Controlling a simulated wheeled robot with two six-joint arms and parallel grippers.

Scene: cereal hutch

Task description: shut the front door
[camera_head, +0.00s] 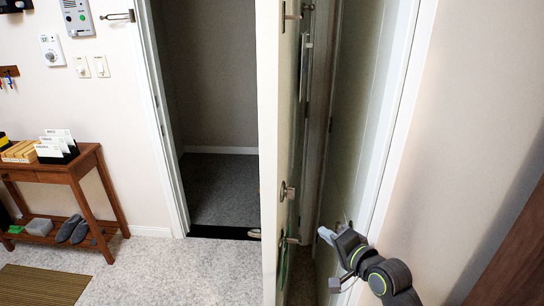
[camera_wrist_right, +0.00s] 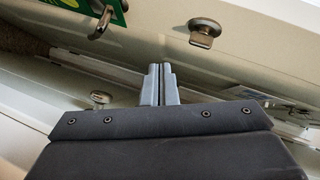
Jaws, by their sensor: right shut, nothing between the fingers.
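The front door (camera_head: 270,120) stands open, seen nearly edge-on in the middle of the head view, to the right of the doorway (camera_head: 218,110). A metal knob (camera_head: 287,191) shows on its right-hand face. My right gripper (camera_head: 324,234) is to the right of the door, in the narrow space between that face and the right-hand wall. In the right wrist view, its fingers (camera_wrist_right: 160,84) are shut together and empty, pointing toward a pale panel with a metal knob (camera_wrist_right: 205,32). I cannot tell whether they touch the panel. My left gripper is not in view.
A wooden side table (camera_head: 85,165) with slippers on its lower shelf stands at the left. A striped mat (camera_head: 40,285) lies in front of it. A dark threshold (camera_head: 222,232) crosses the doorway. Carpet (camera_head: 190,270) in front of the doorway is clear.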

